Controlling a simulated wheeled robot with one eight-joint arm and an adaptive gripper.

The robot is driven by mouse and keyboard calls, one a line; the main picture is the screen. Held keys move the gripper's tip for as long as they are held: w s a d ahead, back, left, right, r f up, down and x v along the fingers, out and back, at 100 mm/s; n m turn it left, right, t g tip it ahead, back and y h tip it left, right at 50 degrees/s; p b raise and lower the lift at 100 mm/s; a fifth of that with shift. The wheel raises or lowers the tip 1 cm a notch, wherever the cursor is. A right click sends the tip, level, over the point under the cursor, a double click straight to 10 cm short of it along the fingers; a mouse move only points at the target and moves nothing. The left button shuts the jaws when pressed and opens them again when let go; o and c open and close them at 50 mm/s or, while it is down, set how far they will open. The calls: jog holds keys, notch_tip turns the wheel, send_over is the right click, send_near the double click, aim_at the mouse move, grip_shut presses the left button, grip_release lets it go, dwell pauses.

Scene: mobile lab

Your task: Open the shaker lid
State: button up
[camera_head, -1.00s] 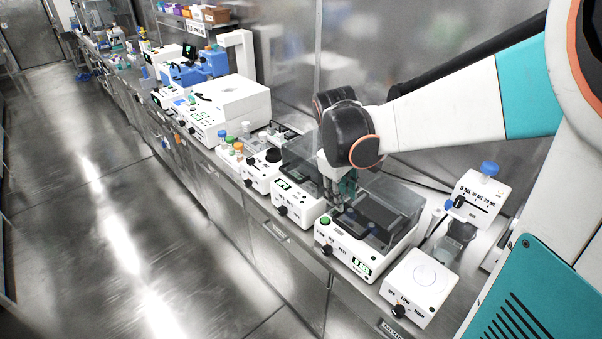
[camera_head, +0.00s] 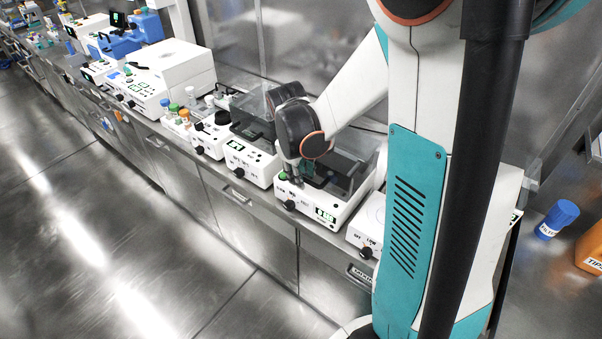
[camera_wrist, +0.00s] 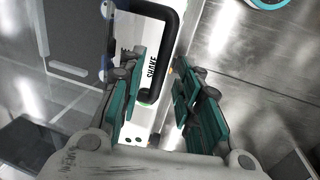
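The shaker (camera_head: 325,212) is a white box on the bench with a green-lit display and front knobs. Its see-through grey lid (camera_head: 362,178) looks closed over a dark platform. My gripper (camera_head: 297,181) points down at the shaker's front left corner and hides part of it. In the wrist view, a black bar handle (camera_wrist: 170,55) runs beside the "SHAKE" lettering. My gripper (camera_wrist: 160,78) is open, with a teal finger on each side of the lower part of the handle. I cannot tell whether either finger touches it.
Another white device (camera_head: 250,160) with a clear cover stands close on the left. A white device with a knob (camera_head: 367,225) stands on the right, partly behind my column. Small capped bottles (camera_head: 175,112) and a large white instrument (camera_head: 165,75) are farther left. The floor in front is clear.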

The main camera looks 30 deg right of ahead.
grip_shut()
jog(key=shift+r, duration=0.1)
